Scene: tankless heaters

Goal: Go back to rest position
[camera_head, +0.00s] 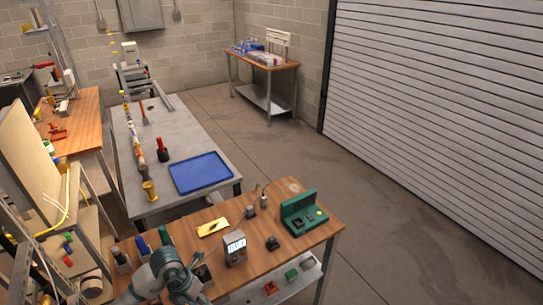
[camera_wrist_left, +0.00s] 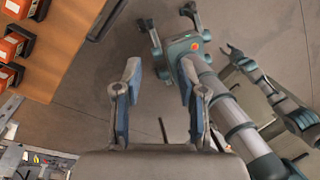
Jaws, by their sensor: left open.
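My left gripper (camera_wrist_left: 160,72) is open in the left wrist view. Its two blue-grey fingers are apart with nothing between them, and the grey floor and my own teal and grey limbs show beyond. In the head view, a teal and grey part of my arm is at the bottom left, in front of the near wooden workbench (camera_head: 318,235). The fingers cannot be made out there. I cannot identify my right gripper in either view.
The workbench holds a grey meter (camera_head: 235,248), a green device (camera_head: 304,212) and a yellow plate (camera_head: 213,227). Behind it, a metal table carries a blue tray (camera_head: 201,172). Orange-and-black boxes (camera_wrist_left: 14,42) show in the wrist view. Floor by the shutter (camera_head: 430,120) is clear.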

